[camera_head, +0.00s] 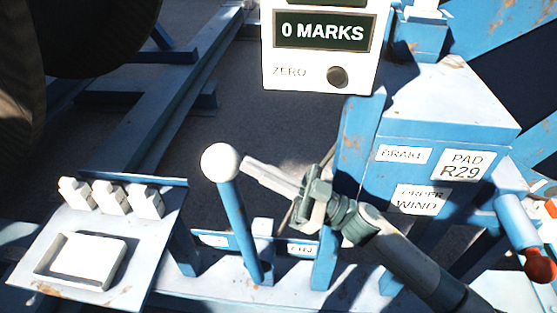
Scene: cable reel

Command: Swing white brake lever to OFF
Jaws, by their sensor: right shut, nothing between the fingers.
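The brake lever is a blue shaft with a white ball knob (220,162) on top, rising from the blue frame in the middle of the head view. It stands nearly upright, its top leaning a little left. Small white labels lie on either side of its base, one at the left (213,239) and one at the right (303,249); their words are too small to read surely. My right gripper (252,171) comes in from the right, shut and empty. Its fingertips are at the right side of the knob; I cannot tell whether they touch. My left gripper is out of view.
A counter box (320,77) reading 0 MARKS hangs above. A blue housing (430,130) labelled BRAKE, PAD R29 and WIND stands right. A tilted panel (150,262) with white blocks is at the left. A red-tipped handle (538,266) is far right.

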